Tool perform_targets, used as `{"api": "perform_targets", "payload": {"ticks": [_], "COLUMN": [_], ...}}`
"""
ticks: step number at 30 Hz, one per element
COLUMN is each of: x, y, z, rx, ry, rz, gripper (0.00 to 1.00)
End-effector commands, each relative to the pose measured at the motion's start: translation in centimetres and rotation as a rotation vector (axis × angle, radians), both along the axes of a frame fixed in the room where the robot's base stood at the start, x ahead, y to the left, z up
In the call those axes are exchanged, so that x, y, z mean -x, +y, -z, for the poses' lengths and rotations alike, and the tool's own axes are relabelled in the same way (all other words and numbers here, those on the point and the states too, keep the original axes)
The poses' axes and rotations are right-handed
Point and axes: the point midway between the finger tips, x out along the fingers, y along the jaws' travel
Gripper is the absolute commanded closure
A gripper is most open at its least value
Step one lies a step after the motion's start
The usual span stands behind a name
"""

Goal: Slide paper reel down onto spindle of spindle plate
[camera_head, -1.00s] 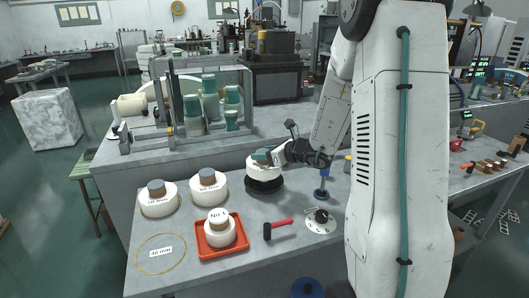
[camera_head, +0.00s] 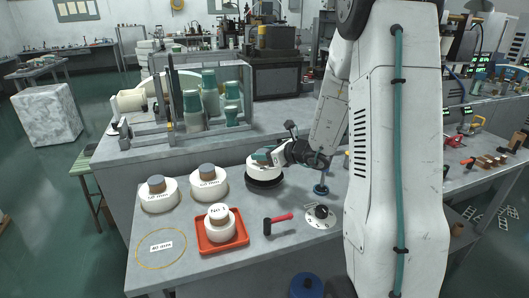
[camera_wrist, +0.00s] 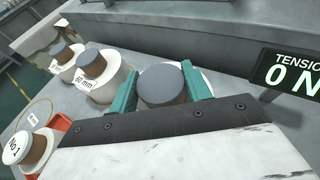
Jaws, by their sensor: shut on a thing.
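The held paper reel (camera_head: 262,172) is white and sits upright over a dark round base, which looks like the spindle plate (camera_head: 264,184), at the back of the bench. Whether the reel rests on it or hangs just above cannot be told. The spindle is hidden by the reel. My gripper (camera_head: 261,156) comes in from the right and is shut on the reel's core. In the wrist view my gripper (camera_wrist: 172,92) has its teal fingers on either side of the grey-topped brown core (camera_wrist: 170,82), and some white paper (camera_wrist: 208,80) shows behind.
Two labelled reels (camera_head: 158,196) (camera_head: 208,184) stand at left. A No1 reel (camera_head: 220,224) sits in a red tray (camera_head: 236,240). A hammer (camera_head: 277,223), a round plate with a black knob (camera_head: 319,214) and a blue-based stand (camera_head: 320,190) lie right. A tension display (camera_wrist: 292,72) reads 0 N.

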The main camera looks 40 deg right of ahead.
Motion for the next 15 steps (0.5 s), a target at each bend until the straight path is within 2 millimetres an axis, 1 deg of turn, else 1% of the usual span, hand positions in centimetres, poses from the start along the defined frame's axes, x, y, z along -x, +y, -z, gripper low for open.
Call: {"api": "perform_targets", "payload": {"ticks": [15], "x": [-0.03], "y": [0.00], "z": [0.89], "rx": [0.000], "ry": [-0.001], "rz": [0.000], "gripper": [0.84]}}
